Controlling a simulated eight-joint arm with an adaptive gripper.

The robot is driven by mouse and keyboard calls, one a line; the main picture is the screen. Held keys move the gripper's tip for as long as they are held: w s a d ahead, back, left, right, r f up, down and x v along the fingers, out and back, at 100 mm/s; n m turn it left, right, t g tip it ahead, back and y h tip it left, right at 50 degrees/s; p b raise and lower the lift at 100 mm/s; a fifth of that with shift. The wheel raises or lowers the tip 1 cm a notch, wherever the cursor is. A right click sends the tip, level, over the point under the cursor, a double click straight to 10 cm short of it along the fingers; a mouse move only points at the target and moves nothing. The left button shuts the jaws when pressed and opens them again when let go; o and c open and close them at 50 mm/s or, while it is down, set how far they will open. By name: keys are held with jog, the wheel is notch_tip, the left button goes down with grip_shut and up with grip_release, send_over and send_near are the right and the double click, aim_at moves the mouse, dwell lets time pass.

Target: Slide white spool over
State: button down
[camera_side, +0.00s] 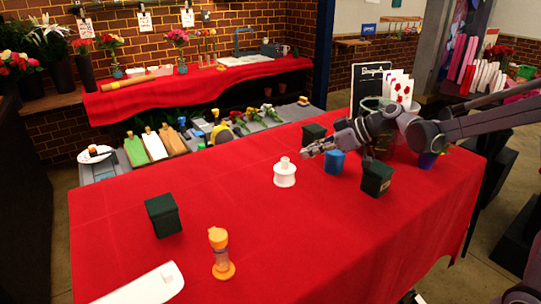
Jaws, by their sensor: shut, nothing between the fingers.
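The white spool (285,174) stands upright on the red-covered table, near the middle of the picture. It has a wide body and a narrow top. My gripper (307,151) reaches in from the right and is shut and empty. Its tips are just to the right of the spool and about level with or above its top in the picture. I cannot tell whether they touch it. A blue cylinder (334,163) stands right of the spool, close under my gripper, partly hidden by it.
Dark green boxes stand at the left (163,215), right (376,178) and back (313,132). An orange-capped hourglass (221,254) and a white tray (150,288) are at the front. The red cloth (240,190) left of the spool is clear. A chalkboard (371,84) stands behind.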

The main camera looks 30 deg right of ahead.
aim_at(290, 169)
jog(key=w+a, duration=0.2)
jog(key=w, duration=0.1)
jog(key=w+a, duration=0.1)
jog(key=shift+w+a+f, duration=0.15)
jog(key=shift+w+f, duration=0.1)
jog(key=shift+f, duration=0.4)
jog(key=shift+s+f, duration=0.1)
jog(key=shift+f, duration=0.05)
jog(key=shift+f, duration=0.1)
jog(key=shift+s+d, duration=0.8)
jog(key=shift+s, duration=0.3)
